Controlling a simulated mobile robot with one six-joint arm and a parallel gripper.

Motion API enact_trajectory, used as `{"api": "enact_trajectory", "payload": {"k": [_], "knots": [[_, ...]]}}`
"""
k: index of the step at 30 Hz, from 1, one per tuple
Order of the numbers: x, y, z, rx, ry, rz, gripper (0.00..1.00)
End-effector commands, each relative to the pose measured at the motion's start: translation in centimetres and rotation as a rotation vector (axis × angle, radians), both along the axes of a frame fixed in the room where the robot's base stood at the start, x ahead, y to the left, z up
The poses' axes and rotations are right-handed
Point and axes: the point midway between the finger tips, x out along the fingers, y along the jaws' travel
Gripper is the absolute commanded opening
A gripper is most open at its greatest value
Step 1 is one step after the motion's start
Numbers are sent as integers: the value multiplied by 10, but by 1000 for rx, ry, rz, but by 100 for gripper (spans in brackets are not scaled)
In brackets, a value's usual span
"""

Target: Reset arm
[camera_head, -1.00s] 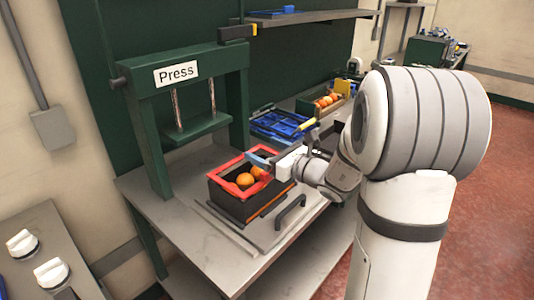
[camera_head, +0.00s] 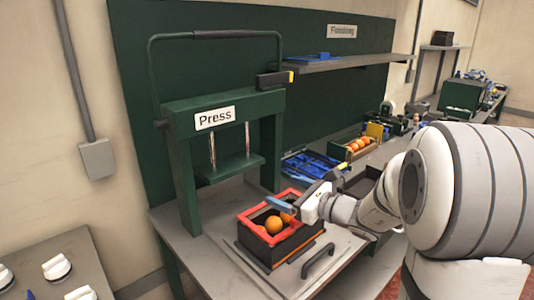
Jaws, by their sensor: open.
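My gripper (camera_head: 292,207) is at the upper right side of a black box with a red rim (camera_head: 255,238). A blue finger shows over the box's far rim, and the gripper's white body is right of it. The finger gap is too small to make out. At least two oranges (camera_head: 274,225) lie inside the box; one is partly hidden behind the gripper. My arm reaches in from the right edge of the view.
A green press (camera_head: 230,158) stands behind the box on the grey table (camera_head: 178,221). A metal handle (camera_head: 318,262) is in front. Blue trays (camera_head: 305,166) and a crate of oranges (camera_head: 352,149) lie farther back. A shelf (camera_head: 340,62) hangs above.

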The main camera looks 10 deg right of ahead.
Motion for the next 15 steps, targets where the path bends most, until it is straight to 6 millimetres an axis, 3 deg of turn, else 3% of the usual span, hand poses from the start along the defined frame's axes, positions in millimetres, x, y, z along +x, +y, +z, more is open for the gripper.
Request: {"api": "enact_trajectory", "payload": {"k": [3, 7, 11, 15], "knots": [[-43, 39, -5, -230, -46, 195, 83], [-98, 65, -22, -520, -119, 429, 83], [-149, 71, -42, -810, -212, 662, 83], [-196, 58, -60, -1122, -329, 910, 83]]}}
